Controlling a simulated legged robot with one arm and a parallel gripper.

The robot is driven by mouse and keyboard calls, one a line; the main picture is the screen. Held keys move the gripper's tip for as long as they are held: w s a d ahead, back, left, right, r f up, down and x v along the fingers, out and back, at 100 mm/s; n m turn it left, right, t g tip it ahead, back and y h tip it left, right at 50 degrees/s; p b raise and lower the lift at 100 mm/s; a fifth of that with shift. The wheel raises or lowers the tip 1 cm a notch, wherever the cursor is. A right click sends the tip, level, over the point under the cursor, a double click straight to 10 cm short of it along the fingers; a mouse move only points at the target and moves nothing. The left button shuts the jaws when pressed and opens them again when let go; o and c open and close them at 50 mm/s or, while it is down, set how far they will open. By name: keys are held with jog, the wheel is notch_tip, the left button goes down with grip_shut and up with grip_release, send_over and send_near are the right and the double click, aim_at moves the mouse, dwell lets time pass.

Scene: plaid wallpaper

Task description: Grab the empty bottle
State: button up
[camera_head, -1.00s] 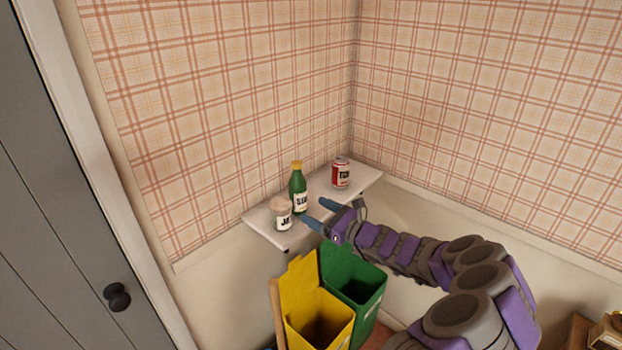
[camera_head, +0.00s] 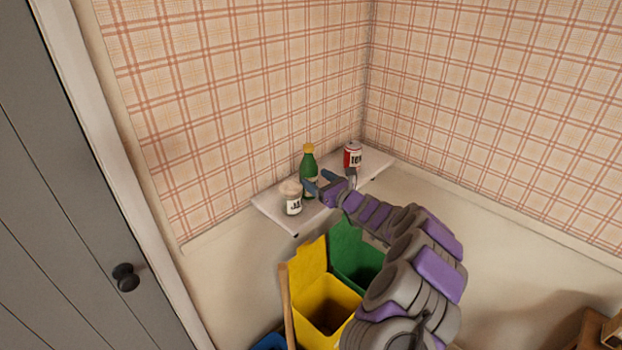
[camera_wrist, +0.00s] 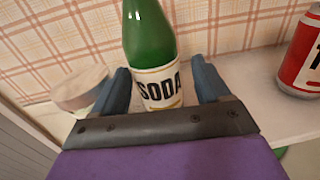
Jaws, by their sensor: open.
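A green bottle (camera_head: 308,163) with a yellow cap stands upright on a white shelf (camera_head: 272,208) in the corner. In the wrist view the bottle (camera_wrist: 148,38) has a white "SODA" label, and its top is out of frame. I cannot tell whether it is empty. My gripper (camera_head: 320,182) is open at the bottle. In the wrist view its two blue fingers (camera_wrist: 161,80) show on either side of the bottle's labelled part. Whether either finger touches it, I cannot tell.
A lidded jar (camera_head: 292,198) stands left of the bottle, close to the left finger. A red can (camera_head: 352,156) stands to the right. Below the shelf are a yellow bin (camera_head: 325,300) and a green bin (camera_head: 352,255). A plaid wall rises behind.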

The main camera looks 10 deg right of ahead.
aim_at(306, 175)
jog(key=shift+w+a, duration=0.15)
jog(key=shift+a, duration=0.2)
jog(key=x, duration=0.4)
jog(key=shift+a+f+b, duration=0.1)
jog(key=shift+a+b, duration=0.15)
jog(key=shift+b, duration=0.1)
jog(key=shift+w+r, duration=0.2)
jog(key=shift+w, duration=0.25)
jog(key=shift+c, duration=0.2)
jog(key=shift+a, duration=0.1)
jog(key=c, duration=0.8)
